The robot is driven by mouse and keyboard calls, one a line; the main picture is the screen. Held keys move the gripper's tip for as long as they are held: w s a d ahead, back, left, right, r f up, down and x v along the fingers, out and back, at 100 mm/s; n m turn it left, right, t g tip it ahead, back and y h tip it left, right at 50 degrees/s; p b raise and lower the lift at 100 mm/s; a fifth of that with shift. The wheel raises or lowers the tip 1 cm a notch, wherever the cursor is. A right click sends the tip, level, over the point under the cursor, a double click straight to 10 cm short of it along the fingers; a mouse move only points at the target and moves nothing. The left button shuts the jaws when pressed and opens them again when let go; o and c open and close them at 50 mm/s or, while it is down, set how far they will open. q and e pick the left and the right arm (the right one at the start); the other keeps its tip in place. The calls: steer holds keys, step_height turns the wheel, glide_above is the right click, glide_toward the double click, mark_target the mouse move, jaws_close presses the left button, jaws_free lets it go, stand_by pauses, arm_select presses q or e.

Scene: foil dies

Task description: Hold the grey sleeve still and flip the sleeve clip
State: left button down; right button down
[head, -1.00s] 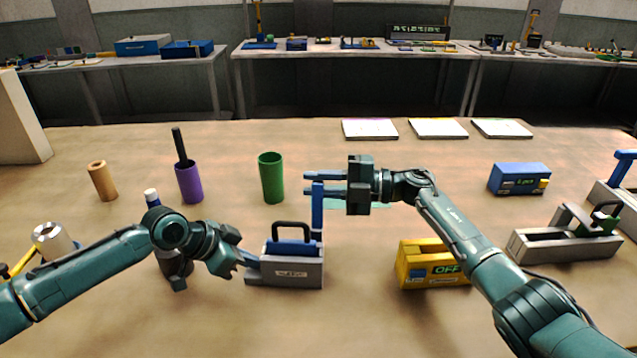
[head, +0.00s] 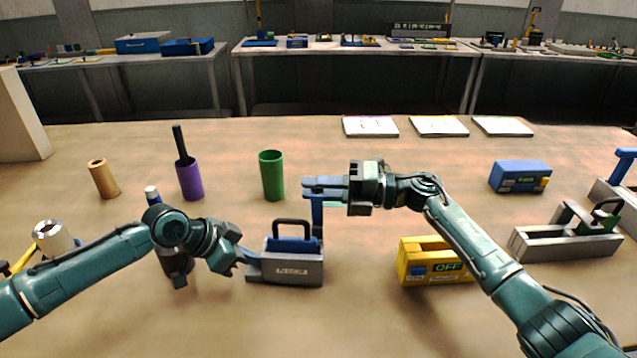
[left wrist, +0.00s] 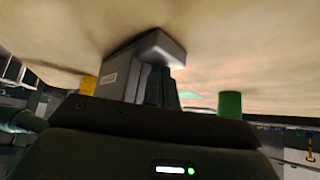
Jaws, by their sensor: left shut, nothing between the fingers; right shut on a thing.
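The grey sleeve (head: 293,268) stands on the table in the middle of the head view, with a blue body and a black arched handle (head: 291,224) on top. An upright blue lever, which I take as the sleeve clip (head: 317,218), rises at its right end. My right gripper (head: 308,188) is shut around the top of this lever. My left gripper (head: 245,263) is shut and empty, with its tips against or very close to the sleeve's left end; contact is hard to tell. The left wrist view shows the labelled grey sleeve (left wrist: 118,70) close up, upside down.
A yellow box (head: 425,268) marked OFF stands right of the sleeve, partly behind my right arm. A green cylinder (head: 271,176) and a purple cup (head: 190,180) stand behind. Another grey fixture (head: 565,240) and a blue box (head: 519,177) are at the right.

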mark_target(317, 200)
steer(key=s+n, duration=0.1)
steer(key=n, duration=0.1)
steer(key=s+n, duration=0.2)
steer(key=shift+s+a+n, duration=0.1)
steer(key=shift+a+n, duration=0.05)
steer(key=shift+n, duration=0.15)
steer(key=shift+s+f+n, duration=0.4)
steer(key=shift+s+n, duration=0.3)
steer(key=shift+n, duration=0.4)
steer(key=shift+s+a+f+n, duration=0.1)
steer(key=shift+s+f+n, duration=0.15)
steer(key=shift+n, duration=0.6)
steer(key=shift+s+f+n, duration=0.1)
steer(key=shift+s+n, duration=0.15)
steer(key=shift+n, duration=0.6)
steer(key=c, duration=1.3)
jaws_free()
steer(key=shift+f, duration=0.15)
steer(key=shift+c, duration=0.2)
steer(key=s+d, duration=0.1)
steer(key=d, duration=1.1)
steer(key=shift+s, duration=0.2)
